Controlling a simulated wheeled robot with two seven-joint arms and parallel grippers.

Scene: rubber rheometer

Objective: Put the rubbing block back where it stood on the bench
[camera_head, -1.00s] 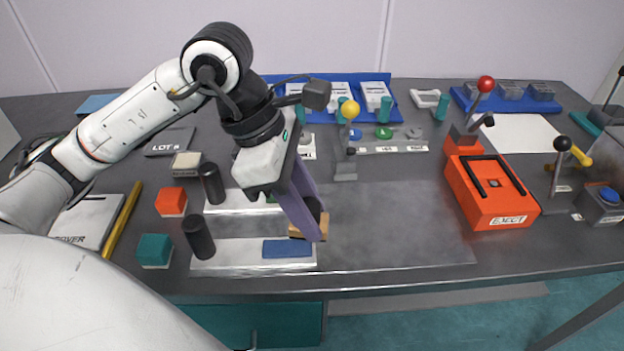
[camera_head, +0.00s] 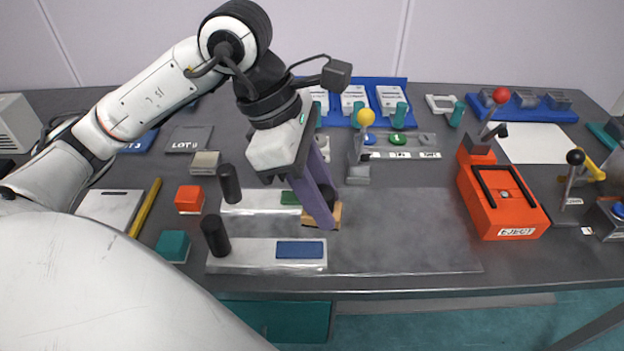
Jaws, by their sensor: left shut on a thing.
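The rubbing block looks like a small tan wooden block (camera_head: 336,215) with a dark rounded part on top. My left gripper (camera_head: 327,215) points down and is shut on it, and its purple-grey fingers hide part of it. The block is at the right ends of two silver plates, one with a green label (camera_head: 290,198) and the nearer one with a blue label (camera_head: 300,249). I cannot tell whether the block touches the bench (camera_head: 400,230). My right gripper is not in view.
Two black cylinders (camera_head: 215,236) stand at the plates' left ends. A red cube (camera_head: 189,199) and a teal cube (camera_head: 173,246) are further left. A yellow-knobbed lever (camera_head: 364,135) stands behind the block. A red EJECT unit (camera_head: 500,200) is at right. The grey mat between is clear.

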